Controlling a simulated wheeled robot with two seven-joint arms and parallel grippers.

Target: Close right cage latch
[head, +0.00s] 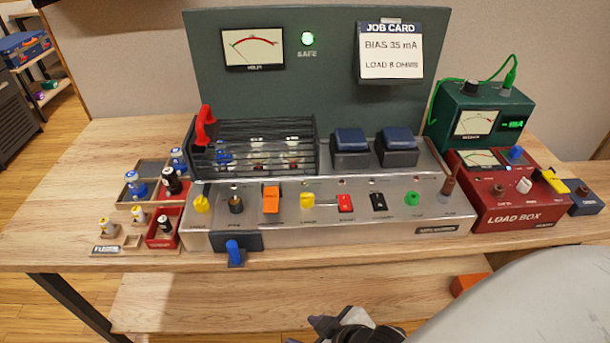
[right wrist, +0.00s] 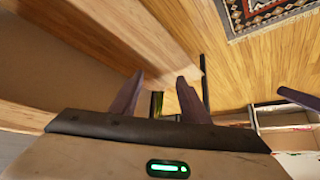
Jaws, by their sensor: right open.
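The black wire cage (head: 266,150) sits on the left part of the metal amp chassis (head: 330,212), with glass tubes behind its bars. A red lever-like handle (head: 205,128) stands up at its left end. I cannot make out a separate latch at the cage's right end. My right gripper (head: 318,328) is low at the bottom edge of the head view, in front of the bench and well away from the cage. In the right wrist view its two fingers (right wrist: 160,85) are apart with nothing held, facing the wooden floor. My left gripper is out of view.
Two blue-capped blocks (head: 366,145) stand right of the cage. Knobs and switches line the chassis front. A red load box (head: 507,205) and a green meter (head: 478,115) are at right. Small trays with tubes (head: 130,200) are at left. The bench front edge (head: 330,262) lies between gripper and chassis.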

